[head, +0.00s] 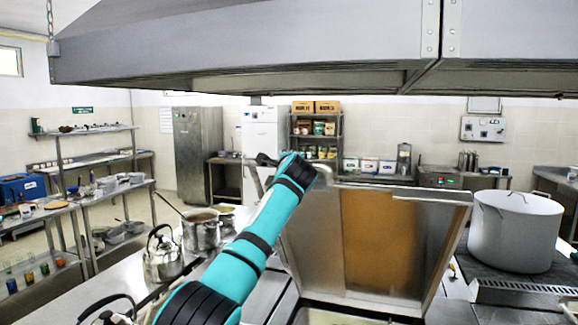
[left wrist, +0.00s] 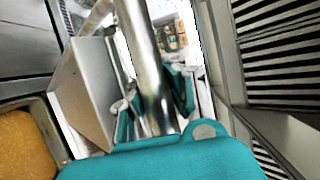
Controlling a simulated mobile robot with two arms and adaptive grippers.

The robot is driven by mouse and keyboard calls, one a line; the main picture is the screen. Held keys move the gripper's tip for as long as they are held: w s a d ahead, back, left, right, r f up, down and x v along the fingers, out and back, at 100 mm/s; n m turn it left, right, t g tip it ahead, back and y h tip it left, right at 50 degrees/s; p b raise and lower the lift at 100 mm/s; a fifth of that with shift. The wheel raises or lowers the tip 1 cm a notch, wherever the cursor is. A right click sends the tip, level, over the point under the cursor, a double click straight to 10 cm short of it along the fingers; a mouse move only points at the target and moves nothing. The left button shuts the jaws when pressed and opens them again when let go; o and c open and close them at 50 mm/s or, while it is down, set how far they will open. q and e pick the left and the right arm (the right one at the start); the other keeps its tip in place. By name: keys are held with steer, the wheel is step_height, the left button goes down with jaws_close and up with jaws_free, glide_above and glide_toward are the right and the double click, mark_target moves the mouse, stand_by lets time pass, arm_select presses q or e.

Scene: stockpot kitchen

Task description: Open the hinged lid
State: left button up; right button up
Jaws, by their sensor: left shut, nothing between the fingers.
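The hinged lid (head: 380,235) stands raised and steep in the head view, its steel inner face towards me with a brown-orange area in the middle. In the left wrist view a pale metal panel, likely the lid (left wrist: 85,90), stands at left. A pan (left wrist: 40,112) with orange contents lies at its lower left. My left arm reaches up past the lid's left side, with my left gripper (head: 266,159) near its upper left corner. The gripper is shut and empty. A shiny metal bar (left wrist: 148,65) crosses in front of its teal fingers; contact is unclear. My right gripper is out of view.
A large white stockpot (head: 515,235) stands right of the lid. A kettle (head: 162,255) and a steel pot (head: 201,232) stand on the counter at left. A steel hood (head: 250,50) hangs overhead. Shelves (head: 98,190) line the far left.

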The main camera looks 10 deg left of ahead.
arm_select(q)
steer(key=o, duration=0.4)
steer(key=shift+s+r, duration=0.25)
steer(key=shift+r, duration=0.25)
steer(key=o, duration=0.5)
steer(key=shift+s+r, duration=0.1)
steer(key=shift+s, duration=0.3)
steer(key=shift+f, duration=0.2)
steer(key=shift+s+d, duration=0.2)
steer(key=v, duration=1.1)
steer(key=shift+s+r, duration=0.15)
steer(key=shift+s, duration=0.15)
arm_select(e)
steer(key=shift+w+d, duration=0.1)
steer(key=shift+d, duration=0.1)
